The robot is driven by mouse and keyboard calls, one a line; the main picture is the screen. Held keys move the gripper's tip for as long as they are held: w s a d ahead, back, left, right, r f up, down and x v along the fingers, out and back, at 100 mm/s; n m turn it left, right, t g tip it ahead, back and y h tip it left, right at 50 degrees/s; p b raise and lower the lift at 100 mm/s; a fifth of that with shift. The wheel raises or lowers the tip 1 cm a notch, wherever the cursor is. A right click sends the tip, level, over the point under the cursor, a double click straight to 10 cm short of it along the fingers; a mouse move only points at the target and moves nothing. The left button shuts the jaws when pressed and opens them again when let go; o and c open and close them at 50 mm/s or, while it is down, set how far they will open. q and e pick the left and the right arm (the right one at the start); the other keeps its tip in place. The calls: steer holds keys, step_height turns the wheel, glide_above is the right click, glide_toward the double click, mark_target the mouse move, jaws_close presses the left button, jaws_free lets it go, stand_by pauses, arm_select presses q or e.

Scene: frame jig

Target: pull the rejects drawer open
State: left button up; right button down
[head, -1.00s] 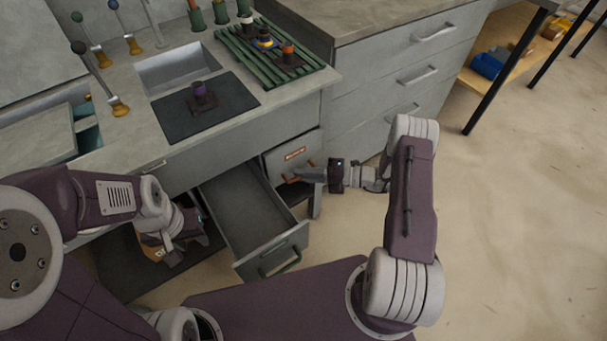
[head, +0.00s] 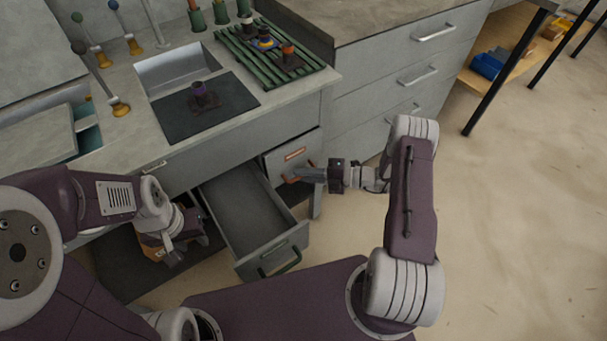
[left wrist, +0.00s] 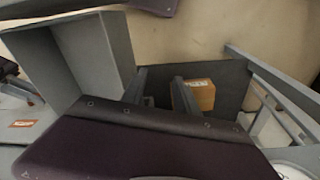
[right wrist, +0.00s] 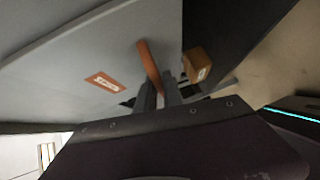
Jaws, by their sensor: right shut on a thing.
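The rejects drawer (head: 281,163) is the grey front with an orange label and an orange handle, under the counter. Its front looks shut or nearly so. My right gripper (head: 293,178) is shut on the orange handle (right wrist: 148,62); the label (right wrist: 102,81) also shows in the right wrist view. My left gripper (left wrist: 158,88) is open and empty, low on the left, left of the open drawer. A small brown box (left wrist: 201,94) lies on the dark mat (left wrist: 232,82) beyond its fingers.
The counter (head: 240,116) above holds a dark mat and a green rack. A grey drawer cabinet (head: 385,85) stands to the right. The floor at right is clear.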

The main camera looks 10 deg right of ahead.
stand_by(0.5)
